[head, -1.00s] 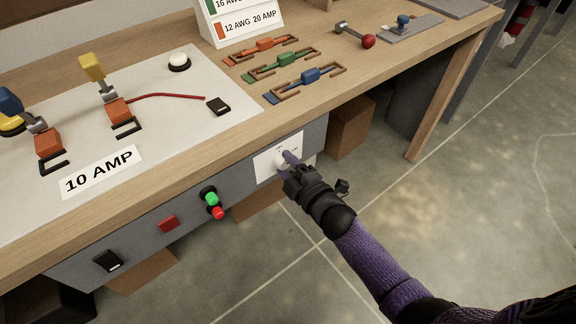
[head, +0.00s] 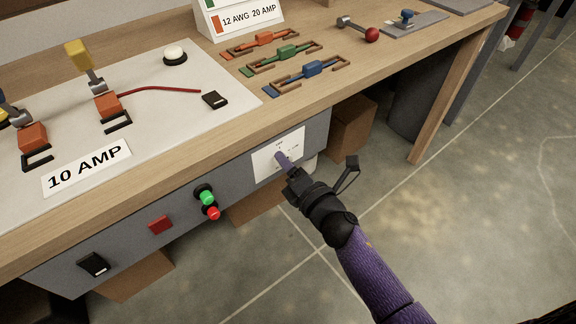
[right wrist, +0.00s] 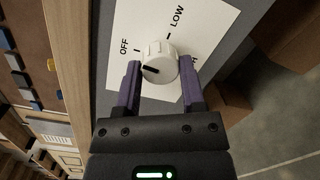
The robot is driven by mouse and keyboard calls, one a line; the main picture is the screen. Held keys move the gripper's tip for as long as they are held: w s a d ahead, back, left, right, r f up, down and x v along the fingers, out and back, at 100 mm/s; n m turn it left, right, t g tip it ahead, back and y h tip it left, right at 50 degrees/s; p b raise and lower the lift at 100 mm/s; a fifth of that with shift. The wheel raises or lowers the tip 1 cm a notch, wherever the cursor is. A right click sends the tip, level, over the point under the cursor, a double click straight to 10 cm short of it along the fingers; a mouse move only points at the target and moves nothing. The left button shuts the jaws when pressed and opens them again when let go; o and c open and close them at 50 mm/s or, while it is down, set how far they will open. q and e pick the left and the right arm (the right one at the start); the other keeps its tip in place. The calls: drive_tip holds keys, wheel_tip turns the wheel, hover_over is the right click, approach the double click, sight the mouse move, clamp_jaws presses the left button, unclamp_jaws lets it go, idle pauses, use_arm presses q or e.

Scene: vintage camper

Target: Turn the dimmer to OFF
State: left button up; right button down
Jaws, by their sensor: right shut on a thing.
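The dimmer is a white round knob (right wrist: 156,62) with a black pointer line, on a white plate (right wrist: 210,20) marked OFF, LOW and a partly hidden third label. In the right wrist view the pointer line lies toward the lower left, below the OFF tick. My right gripper (right wrist: 160,78) is shut on the knob, with one purple finger on each side. In the head view my right gripper (head: 284,160) reaches the plate (head: 265,168) on the bench's grey front panel and mostly hides the knob. My left gripper is not in view.
Left of the plate on the front panel are a green and red button pair (head: 208,202), a red square button (head: 160,225) and a black rocker switch (head: 94,264). Levers, coloured fuses and a 10 AMP label (head: 87,167) are on the bench top (head: 225,133). Open floor lies right.

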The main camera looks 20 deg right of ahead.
drive_tip(key=shift+f+n, duration=0.1)
drive_tip(key=shift+n, duration=0.5)
drive_tip(key=shift+b, duration=0.3)
drive_tip(key=shift+c, duration=1)
unclamp_jaws()
drive_tip(key=p+v, duration=0.1)
drive_tip(key=v, duration=0.9)
